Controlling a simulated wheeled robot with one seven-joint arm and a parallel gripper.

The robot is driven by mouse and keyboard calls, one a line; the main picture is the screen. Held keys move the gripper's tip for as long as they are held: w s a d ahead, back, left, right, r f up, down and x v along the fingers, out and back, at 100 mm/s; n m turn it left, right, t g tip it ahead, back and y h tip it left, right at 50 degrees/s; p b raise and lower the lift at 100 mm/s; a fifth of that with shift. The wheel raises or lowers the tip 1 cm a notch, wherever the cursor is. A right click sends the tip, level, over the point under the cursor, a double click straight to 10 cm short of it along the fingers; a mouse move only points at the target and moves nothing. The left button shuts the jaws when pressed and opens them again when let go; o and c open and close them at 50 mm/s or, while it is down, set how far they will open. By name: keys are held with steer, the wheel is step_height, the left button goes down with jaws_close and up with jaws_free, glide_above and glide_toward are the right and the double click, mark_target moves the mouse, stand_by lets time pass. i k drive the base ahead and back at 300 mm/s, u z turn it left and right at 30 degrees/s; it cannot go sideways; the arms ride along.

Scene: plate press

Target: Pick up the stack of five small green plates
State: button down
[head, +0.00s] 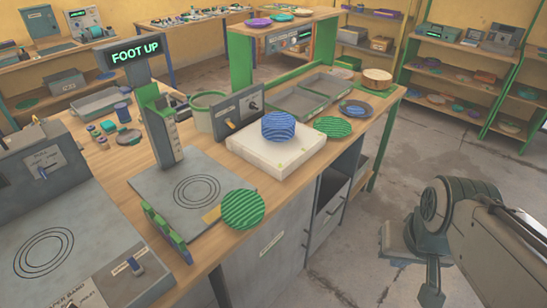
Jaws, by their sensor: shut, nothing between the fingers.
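A round green striped plate or stack (242,209) is at the bench's front edge, beside the grey press plate (180,188). Another green striped plate or stack (333,127) lies further back, right of a white slab (276,152). I cannot count the plates in either one. A blue striped stack (278,126) sits on the white slab. My gripper (431,293) is at the lower right, over the floor, well apart from the bench and both green items. It is shut and empty, and its fingers show only partly.
The wooden bench (205,262) holds an upright post with a "FOOT UP" sign (135,51), a grey control box (237,112), a green bin (208,110) and grey trays (305,96). Shelves (455,75) stand at the back right. The floor between bench and arm is clear.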

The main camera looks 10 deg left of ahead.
mark_target(242, 209)
steer(key=u, duration=0.2)
steer(key=i, duration=0.6)
steer(key=u, duration=1)
steer(key=i, duration=0.3)
steer(key=u, duration=0.25)
